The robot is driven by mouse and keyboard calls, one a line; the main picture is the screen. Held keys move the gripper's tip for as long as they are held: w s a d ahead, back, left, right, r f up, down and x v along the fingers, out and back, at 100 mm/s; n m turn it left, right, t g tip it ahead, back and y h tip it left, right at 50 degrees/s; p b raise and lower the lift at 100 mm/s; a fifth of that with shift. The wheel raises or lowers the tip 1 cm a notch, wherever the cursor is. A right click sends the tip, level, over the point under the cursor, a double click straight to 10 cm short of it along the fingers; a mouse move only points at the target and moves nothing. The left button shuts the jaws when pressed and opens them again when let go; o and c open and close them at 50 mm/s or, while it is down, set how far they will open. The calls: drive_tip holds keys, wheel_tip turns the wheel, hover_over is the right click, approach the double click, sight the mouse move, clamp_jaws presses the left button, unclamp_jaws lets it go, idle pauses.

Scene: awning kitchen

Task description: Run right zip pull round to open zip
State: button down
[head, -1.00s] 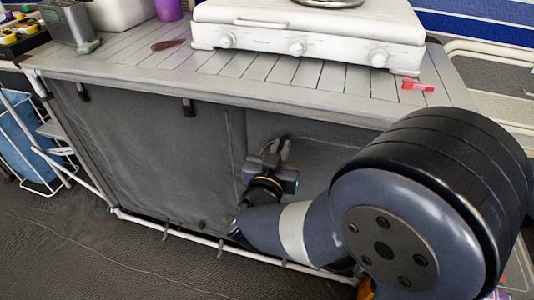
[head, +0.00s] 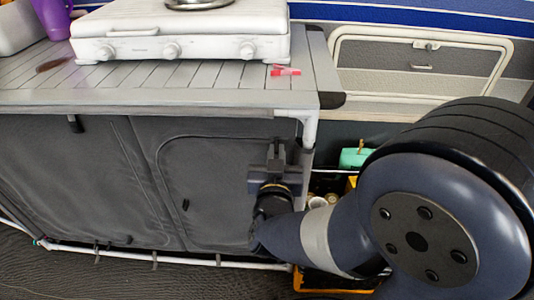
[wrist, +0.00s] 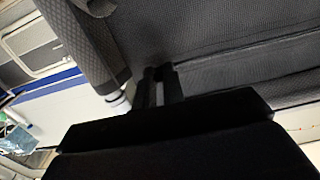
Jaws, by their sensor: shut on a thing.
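The dark grey fabric door panel (head: 215,190) is the right front section of the cabinet. Its zip (head: 160,150) arches up the left side and along the top. A small black tab (head: 185,204) hangs on the panel's left part; I cannot tell if it is a zip pull. My gripper (head: 277,150) is at the panel's upper right, close to the cabinet's right post. In the wrist view my gripper (wrist: 162,85) has its fingers nearly together against the fabric, at the end of a seam line. The right zip pull is hidden between the fingers.
The slatted grey tabletop (head: 150,95) overhangs just above my gripper and carries a white stove (head: 180,35) and a red item (head: 285,71). A white post (head: 309,130) stands right of the gripper. Yellow crates (head: 330,283) and a green item (head: 352,158) lie beyond it.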

drive_tip(key=shift+d, duration=0.25)
drive_tip(key=c, duration=1.5)
unclamp_jaws()
drive_tip(key=shift+d, duration=0.1)
drive_tip(key=shift+s, duration=0.1)
drive_tip(key=s+a+p, duration=0.1)
drive_tip(key=s+p, duration=0.1)
drive_tip(key=s, duration=0.8)
drive_tip(key=shift+s, duration=0.3)
drive_tip(key=shift+w, duration=0.15)
drive_tip(key=w+b, duration=0.2)
drive_tip(key=w, duration=0.8)
drive_tip(key=shift+w+d, duration=0.25)
drive_tip(key=shift+d, duration=0.1)
